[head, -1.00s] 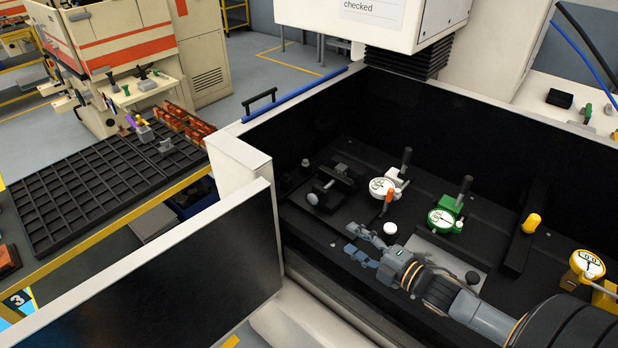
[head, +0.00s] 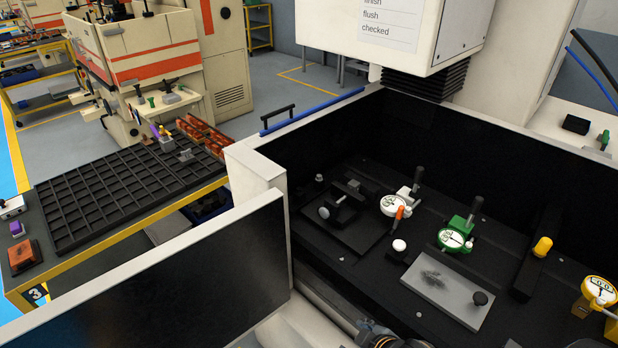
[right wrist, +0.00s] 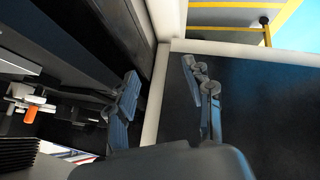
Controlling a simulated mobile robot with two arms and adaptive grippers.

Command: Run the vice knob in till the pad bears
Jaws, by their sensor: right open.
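The vice (head: 345,212) is a dark block assembly on the black bed inside the machine enclosure. Its knob (head: 324,212) is a small grey disc on a short screw at the vice's left end. I cannot tell from here whether the pad touches anything. My right gripper shows its two grey fingers spread apart and empty in the right wrist view (right wrist: 160,76), beside the enclosure's pale wall edge. In the head view only a small part of my right arm shows at the bottom edge, well in front of the vice. My left gripper is not in view.
A white dial gauge (head: 396,206) with an orange-tipped lever stands right of the vice. A green gauge (head: 455,239) and a grey plate (head: 447,290) lie further right. A yellow gauge (head: 599,290) is at the right edge. The front panel (head: 165,290) and walls bound the bed.

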